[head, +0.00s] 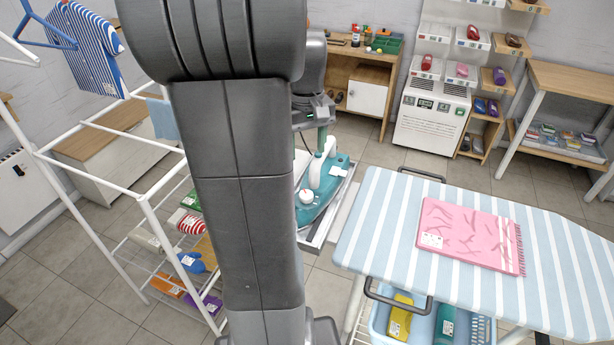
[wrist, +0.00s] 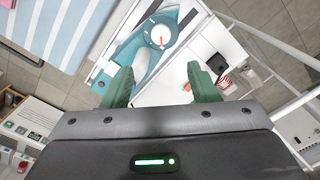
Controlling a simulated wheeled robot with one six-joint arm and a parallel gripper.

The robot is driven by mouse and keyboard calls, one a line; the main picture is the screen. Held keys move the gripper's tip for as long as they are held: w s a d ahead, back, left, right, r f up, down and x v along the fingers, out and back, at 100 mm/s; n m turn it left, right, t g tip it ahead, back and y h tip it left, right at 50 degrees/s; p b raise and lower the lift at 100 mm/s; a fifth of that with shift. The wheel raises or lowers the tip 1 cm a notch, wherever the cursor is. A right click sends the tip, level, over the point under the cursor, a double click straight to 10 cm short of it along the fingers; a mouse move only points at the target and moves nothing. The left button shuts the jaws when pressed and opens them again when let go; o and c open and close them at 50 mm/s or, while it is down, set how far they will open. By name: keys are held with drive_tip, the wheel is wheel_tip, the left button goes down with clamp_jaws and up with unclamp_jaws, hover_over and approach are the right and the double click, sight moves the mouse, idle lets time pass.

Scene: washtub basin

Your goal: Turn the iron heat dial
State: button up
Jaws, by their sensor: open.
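The iron (head: 309,213) is teal with a white handle and lies on a tray-like stand, partly hidden behind my arm in the head view. Its heat dial (head: 306,196) is a round white knob on the teal top. In the wrist view the dial (wrist: 160,36) shows a short red mark and sits on the teal iron body (wrist: 187,17). My gripper (wrist: 159,78) is open, its two green fingers spread with nothing between them. The dial appears beyond the fingertips, roughly in line with the gap, and apart from them.
A striped ironing board (head: 390,225) stands at right with a folded pink cloth (head: 468,236) on it. A blue basket (head: 378,322) sits beneath it. A white drying rack (head: 150,215) stands at left. A wooden cabinet (head: 362,75) and white shelf unit stand behind.

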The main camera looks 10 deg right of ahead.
sight(306, 194)
drive_tip(key=f, duration=1.3)
drive_tip(key=shift+s+a+f, duration=0.1)
drive_tip(key=shift+s+f, duration=0.1)
drive_tip(key=shift+f, duration=0.05)
drive_tip(key=c, duration=1)
